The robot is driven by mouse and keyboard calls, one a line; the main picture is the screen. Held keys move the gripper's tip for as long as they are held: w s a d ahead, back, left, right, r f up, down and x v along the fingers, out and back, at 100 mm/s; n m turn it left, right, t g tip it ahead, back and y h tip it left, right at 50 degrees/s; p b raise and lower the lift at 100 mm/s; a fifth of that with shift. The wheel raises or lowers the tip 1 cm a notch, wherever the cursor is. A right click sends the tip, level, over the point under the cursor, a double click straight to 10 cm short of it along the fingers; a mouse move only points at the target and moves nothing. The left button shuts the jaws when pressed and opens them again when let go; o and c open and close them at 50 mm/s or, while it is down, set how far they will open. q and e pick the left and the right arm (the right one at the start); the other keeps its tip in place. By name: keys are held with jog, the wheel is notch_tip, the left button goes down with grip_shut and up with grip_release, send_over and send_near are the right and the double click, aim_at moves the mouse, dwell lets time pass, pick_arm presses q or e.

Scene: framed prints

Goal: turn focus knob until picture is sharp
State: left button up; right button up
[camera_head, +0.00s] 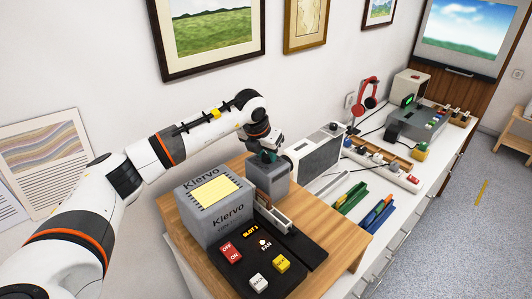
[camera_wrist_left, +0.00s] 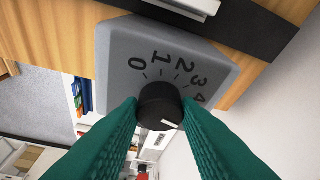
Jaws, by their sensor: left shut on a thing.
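The black knob (camera_wrist_left: 158,104) sits on a grey dial plate (camera_wrist_left: 122,48) with the numerals 0 to 4 in the left wrist view. A white mark shows on the knob's lower right edge. My left gripper (camera_wrist_left: 161,110) is shut on the knob, one teal finger on each side. In the head view my left gripper (camera_head: 268,156) is at the small grey box (camera_head: 268,180), and the knob itself is hidden there. The picture on the screen (camera_head: 462,34) at the top right shows blue sky and green land and looks soft. My right gripper is not in view.
A grey Kiervo box (camera_head: 215,228) stands left of the knob box on a wooden stand (camera_head: 345,250). A black panel (camera_head: 262,268) with red, white and yellow switches is in front. A grey-white device (camera_head: 315,155) and a power strip (camera_head: 385,168) are to the right.

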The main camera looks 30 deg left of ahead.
pick_arm(q)
jog(key=shift+a+f+m+h+b, duration=0.1)
jog(key=shift+m+h+b, duration=0.2)
jog(key=shift+m+b, duration=0.5)
jog(key=m+h+b, duration=0.1)
jog(key=m, duration=0.1)
jog(key=shift+w+m, duration=0.1)
jog(key=shift+m, duration=0.2)
jog(key=shift+a+m+g+h+b, duration=0.1)
jog(key=shift+m+g+h+b, duration=0.3)
jog(key=shift+m, duration=0.8)
jog(key=shift+w+a+r+m+g+h+b, duration=0.1)
jog(key=shift+r+m+g+h+b, duration=0.1)
jog(key=shift+m, duration=0.5)
jog(key=shift+r+m+g+h+b, duration=0.1)
jog(key=shift+m+h, duration=0.1)
jog(key=shift+m, duration=0.5)
jog(key=o, duration=1)
jog(key=shift+f, duration=0.1)
